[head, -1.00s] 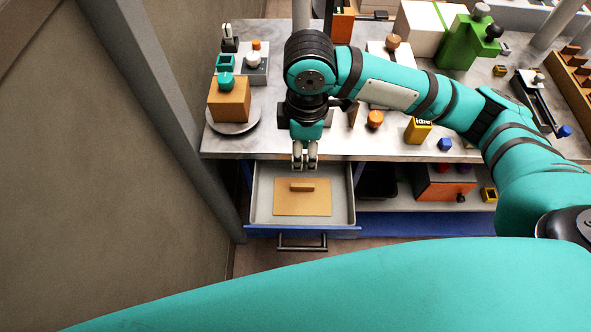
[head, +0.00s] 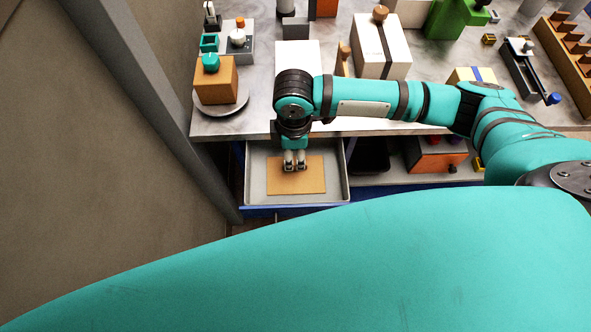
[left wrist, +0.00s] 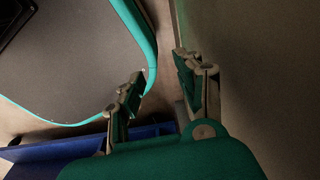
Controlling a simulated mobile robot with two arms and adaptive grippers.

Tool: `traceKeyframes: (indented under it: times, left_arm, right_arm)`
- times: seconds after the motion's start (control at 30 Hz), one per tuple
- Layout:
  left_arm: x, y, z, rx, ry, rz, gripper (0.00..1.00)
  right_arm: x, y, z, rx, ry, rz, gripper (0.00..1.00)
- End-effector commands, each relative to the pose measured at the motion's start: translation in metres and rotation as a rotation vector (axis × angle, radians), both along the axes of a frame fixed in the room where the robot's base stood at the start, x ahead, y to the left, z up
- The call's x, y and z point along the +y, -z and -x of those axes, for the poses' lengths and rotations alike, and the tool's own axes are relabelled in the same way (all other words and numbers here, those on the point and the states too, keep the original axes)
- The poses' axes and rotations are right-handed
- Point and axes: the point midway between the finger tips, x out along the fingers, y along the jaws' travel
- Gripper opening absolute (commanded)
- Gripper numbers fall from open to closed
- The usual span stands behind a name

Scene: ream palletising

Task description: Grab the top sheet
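The brown sheet (head: 312,184) lies flat in the open grey drawer (head: 335,196) below the worktop. My right gripper (head: 294,168) points down over the sheet, at the place of the small brown block seen on it earlier. Its two fingertips are close together and hide the block, so I cannot tell whether they hold it. My left gripper (left wrist: 160,80) shows in the left wrist view, with its fingers apart and nothing between them. It is not visible in the head view.
The worktop (head: 225,125) above the drawer carries an orange-brown box (head: 216,86) on a round plate, a white box (head: 380,48) and a green container (head: 455,18). A wall (head: 80,140) and grey post (head: 150,95) stand close on the left. A lower shelf holds an orange box (head: 435,158).

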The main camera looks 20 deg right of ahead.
Motion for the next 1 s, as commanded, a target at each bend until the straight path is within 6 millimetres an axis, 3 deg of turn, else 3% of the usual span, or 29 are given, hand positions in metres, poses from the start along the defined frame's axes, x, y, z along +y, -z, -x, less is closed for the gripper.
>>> traceKeyframes:
  times: [0.3, 0.57, 0.87, 1.0]
  left_arm:
    - [0.001, -0.004, 0.009, 0.015, 0.001, -0.001, 0.36]
    - [0.001, -0.003, 0.016, 0.026, 0.001, -0.003, 0.36]
    - [0.001, -0.003, 0.016, 0.025, 0.001, -0.003, 0.36]
    - [0.001, -0.003, 0.015, 0.023, 0.001, -0.002, 0.36]
  right_arm:
    - [-0.003, 0.042, 0.0, 0.002, 0.001, 0.001, 0.38]
    - [-0.003, 0.045, 0.0, 0.001, 0.0, 0.001, 0.38]
    - [-0.003, 0.045, 0.0, 0.001, 0.0, 0.001, 0.0]
    - [-0.003, 0.045, 0.0, 0.001, 0.0, 0.001, 0.0]
